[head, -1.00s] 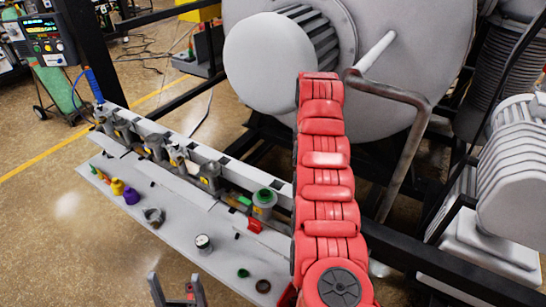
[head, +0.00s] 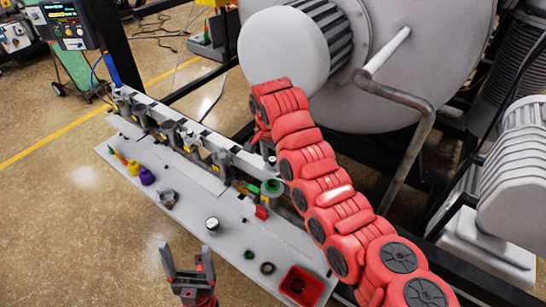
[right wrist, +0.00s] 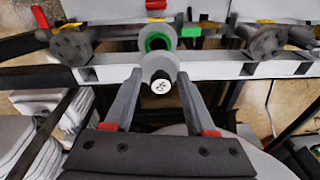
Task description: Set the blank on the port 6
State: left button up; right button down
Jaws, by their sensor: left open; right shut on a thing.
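In the right wrist view my right gripper (right wrist: 162,98) is shut on the blank (right wrist: 157,66), a pale round piece with a black end and a marked white face. Beyond the blank, a port with a green ring (right wrist: 158,38) shows at the rail; I cannot tell whether they touch. In the head view a green-topped port (head: 271,188) stands at the near end of the rail, and my red right arm reaches over the rail, largely hiding its gripper. Port numbers are not readable. My left gripper (head: 188,262) is open and empty at the front edge of the shelf.
The pale shelf (head: 190,205) carries yellow and purple parts, a grey clamp (head: 168,198), a gauge (head: 212,224), a green ring (head: 248,255), a brown ring (head: 267,268) and a red bin (head: 302,286). The large furnace door (head: 284,48) and a bent pipe (head: 420,130) stand behind.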

aim_at(273, 166)
jog(key=shift+d+f, duration=0.1)
jog(key=shift+f, duration=1.6)
jog(key=shift+f+p, duration=0.65)
jog(key=shift+f, duration=0.95)
jog(key=shift+f+b, duration=0.65)
jog(key=shift+c, duration=0.7)
grip_release()
jog(key=r+b, duration=0.2)
jog(key=r, duration=0.1)
jog(key=r+b, duration=0.1)
jog(key=r, duration=0.1)
jog(key=shift+s+a+r, duration=0.2)
jog(key=shift+s+r, duration=0.05)
jog(key=shift+s, duration=0.05)
notch_tip(273, 166, up, 12)
jog(key=s+b, duration=0.1)
jog(key=shift+s+a, duration=0.2)
jog(key=shift+s, duration=0.1)
